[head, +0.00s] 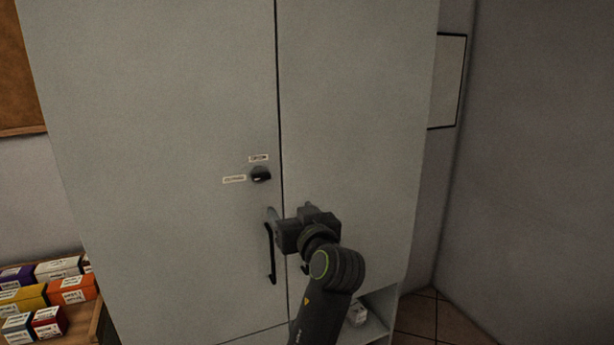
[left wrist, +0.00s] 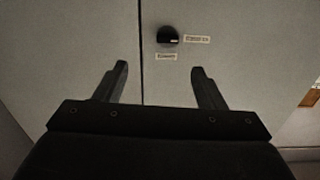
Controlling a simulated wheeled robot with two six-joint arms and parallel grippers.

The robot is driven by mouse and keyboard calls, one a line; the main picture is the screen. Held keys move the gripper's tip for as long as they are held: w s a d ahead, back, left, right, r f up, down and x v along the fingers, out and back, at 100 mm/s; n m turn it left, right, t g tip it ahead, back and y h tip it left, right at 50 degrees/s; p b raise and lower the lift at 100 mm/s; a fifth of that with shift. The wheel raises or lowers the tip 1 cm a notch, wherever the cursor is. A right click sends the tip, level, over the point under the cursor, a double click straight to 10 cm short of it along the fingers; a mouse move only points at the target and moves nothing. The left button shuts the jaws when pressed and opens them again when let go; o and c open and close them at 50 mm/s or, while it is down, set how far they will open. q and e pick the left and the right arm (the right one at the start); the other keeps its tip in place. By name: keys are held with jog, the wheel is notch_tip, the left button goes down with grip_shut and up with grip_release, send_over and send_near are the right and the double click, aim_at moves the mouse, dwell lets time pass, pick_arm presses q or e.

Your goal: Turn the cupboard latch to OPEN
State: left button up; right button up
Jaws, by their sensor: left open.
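The cupboard latch (head: 260,175) is a small dark round knob on the left door, near the seam. One small white label (head: 258,158) sits above it and another label (head: 234,179) sits to its left; their print is too small to read surely. My left gripper (head: 273,214) is below the latch, in front of the doors, apart from the knob. In the left wrist view its two fingers (left wrist: 160,72) are spread and empty, and the knob (left wrist: 167,35) shows beyond their tips, upside down relative to the head view. My right gripper is not in view.
A black handle (head: 271,254) hangs below the latch on the left door, close to my gripper; my arm partly hides the area right of it. Small boxes (head: 72,289) stand on a shelf at the lower left. The doors around the latch are clear.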

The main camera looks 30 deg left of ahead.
pick_arm(q)
jog(key=r, duration=0.2)
jog(key=n+p, duration=0.1)
jog(key=p, duration=0.1)
send_near(262, 177)
jog(key=shift+y, duration=0.3)
jog(key=p+x, duration=0.4)
jog(key=x, duration=0.3)
jog(key=shift+w+a, duration=0.2)
jog(key=shift+w, duration=0.15)
jog(key=shift+w+a+f+p, duration=0.1)
jog(key=shift+w+a+p, duration=0.35)
jog(key=shift+w+a, duration=0.05)
jog(key=shift+c, duration=0.7)
jog(key=c, duration=0.8)
jog(key=shift+c, duration=0.2)
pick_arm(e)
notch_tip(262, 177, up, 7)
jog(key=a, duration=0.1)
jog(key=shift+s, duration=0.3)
